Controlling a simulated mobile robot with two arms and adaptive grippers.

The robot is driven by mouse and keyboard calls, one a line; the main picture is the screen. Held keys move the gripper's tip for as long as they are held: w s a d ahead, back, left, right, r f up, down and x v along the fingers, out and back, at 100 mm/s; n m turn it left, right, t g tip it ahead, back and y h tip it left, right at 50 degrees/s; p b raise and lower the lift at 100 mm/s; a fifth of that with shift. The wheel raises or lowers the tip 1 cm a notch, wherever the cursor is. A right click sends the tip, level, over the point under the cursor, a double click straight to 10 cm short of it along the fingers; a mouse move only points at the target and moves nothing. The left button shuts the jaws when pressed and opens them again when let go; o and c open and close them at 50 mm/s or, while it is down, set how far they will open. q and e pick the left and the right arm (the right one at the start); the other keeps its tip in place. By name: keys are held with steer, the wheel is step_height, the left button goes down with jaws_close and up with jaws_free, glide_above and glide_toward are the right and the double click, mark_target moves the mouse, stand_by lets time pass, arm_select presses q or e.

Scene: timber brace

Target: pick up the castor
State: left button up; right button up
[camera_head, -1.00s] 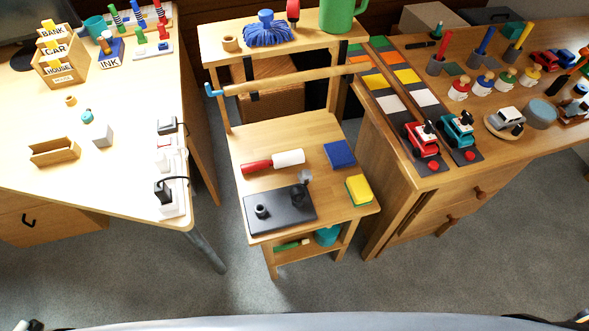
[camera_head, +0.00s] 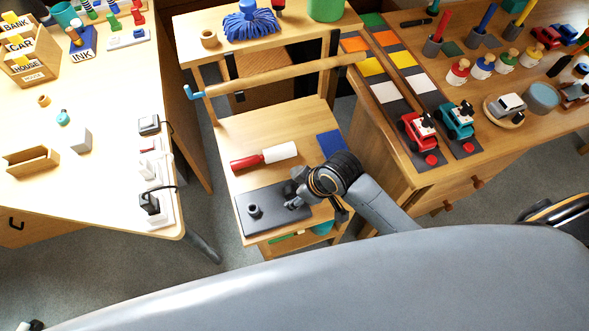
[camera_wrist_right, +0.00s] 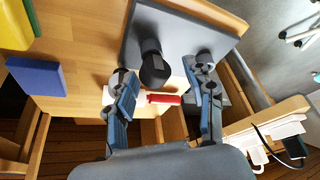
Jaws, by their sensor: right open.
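The castor (camera_wrist_right: 153,66) is a dark, rounded piece on the grey plate (camera_wrist_right: 185,38) in the right wrist view. My right gripper (camera_head: 293,192) is over the plate's right part. In the wrist view its open fingers (camera_wrist_right: 163,88) stand on either side of the castor, with gaps visible; I cannot tell their exact height. My left gripper is out of view.
A red-handled white roller (camera_head: 264,156) lies behind the plate. A blue block (camera_head: 331,143) lies to its right. The bench's wooden rail (camera_head: 270,78) runs across behind. A table with power sockets (camera_head: 150,180) is left; a toy-covered cabinet (camera_head: 400,190) is right.

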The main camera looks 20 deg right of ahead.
steer(key=w+a+r+n, duration=0.1)
steer(key=w+r+n, duration=0.1)
steer(key=r+n, duration=0.1)
steer(key=shift+w+a, duration=0.35)
step_height(320, 180, up, 3)
steer(key=w+n+g, duration=0.2)
steer(key=w+n, duration=0.1)
steer(key=n, duration=0.1)
steer(key=n+g+h, duration=0.1)
steer(key=n+h, duration=0.1)
steer(key=n, duration=0.1)
glide_toward(298, 169)
step_height(298, 169, down, 5)
steer(key=shift+s+f, duration=0.1)
steer(key=shift+a+f, duration=0.2)
steer(key=shift+f, duration=0.65)
steer(key=shift+a+f, duration=0.25)
steer(key=shift+f, duration=0.55)
steer(key=shift+a+f, duration=0.2)
steer(key=shift+f, duration=0.65)
jaws_close()
